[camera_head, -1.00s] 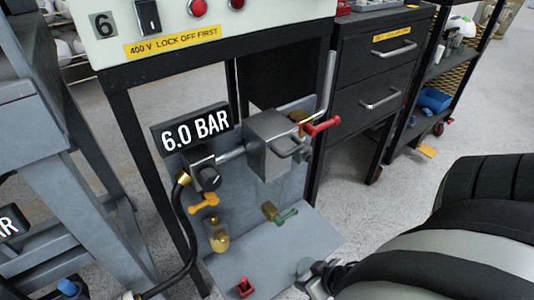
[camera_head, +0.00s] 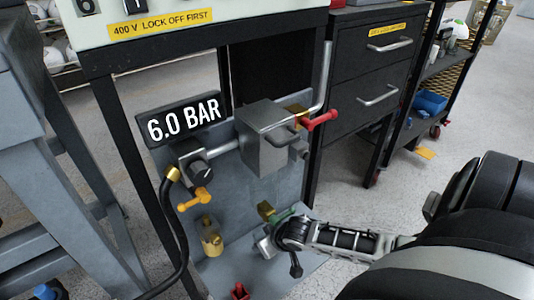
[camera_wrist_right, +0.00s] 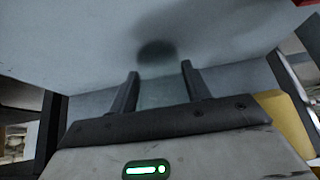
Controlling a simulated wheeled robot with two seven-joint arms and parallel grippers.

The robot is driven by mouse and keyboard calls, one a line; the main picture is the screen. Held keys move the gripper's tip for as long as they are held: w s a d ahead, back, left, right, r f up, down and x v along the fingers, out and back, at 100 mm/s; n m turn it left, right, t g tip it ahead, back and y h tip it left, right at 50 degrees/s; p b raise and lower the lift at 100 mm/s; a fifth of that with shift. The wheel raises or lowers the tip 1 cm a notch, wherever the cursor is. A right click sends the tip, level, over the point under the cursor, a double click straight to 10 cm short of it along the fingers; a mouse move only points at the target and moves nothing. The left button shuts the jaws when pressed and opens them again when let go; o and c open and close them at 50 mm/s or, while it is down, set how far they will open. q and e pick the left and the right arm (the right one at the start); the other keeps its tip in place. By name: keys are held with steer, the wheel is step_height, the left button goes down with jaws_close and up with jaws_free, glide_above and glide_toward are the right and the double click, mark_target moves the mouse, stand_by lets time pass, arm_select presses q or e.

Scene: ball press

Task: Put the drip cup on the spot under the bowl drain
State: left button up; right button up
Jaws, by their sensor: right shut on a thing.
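The grey metal bowl housing (camera_head: 264,138) hangs on the pipe of the blue-grey back panel. Below it is a brass drain valve (camera_head: 265,209) with a green handle (camera_head: 284,215), partly covered by my right gripper (camera_head: 262,245). That gripper is low over the lower plate, just below the drain valve. In the right wrist view its two dark fingers (camera_wrist_right: 158,82) stand apart, with a faint, pale see-through thing (camera_wrist_right: 158,95) between them, which looks like the drip cup. Its outline is hard to make out. The spot under the drain is hidden. My left gripper is not in view.
A brass fitting (camera_head: 211,238) stands left of the gripper, and a red part (camera_head: 239,291) sits at the plate's front. A yellow lever (camera_head: 195,200), a red handle (camera_head: 320,120) and a black hose (camera_head: 179,235) surround the work area. A dark drawer cabinet (camera_head: 376,70) stands right.

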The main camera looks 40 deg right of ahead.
steer(key=shift+f, duration=0.15)
steer(key=o, duration=1)
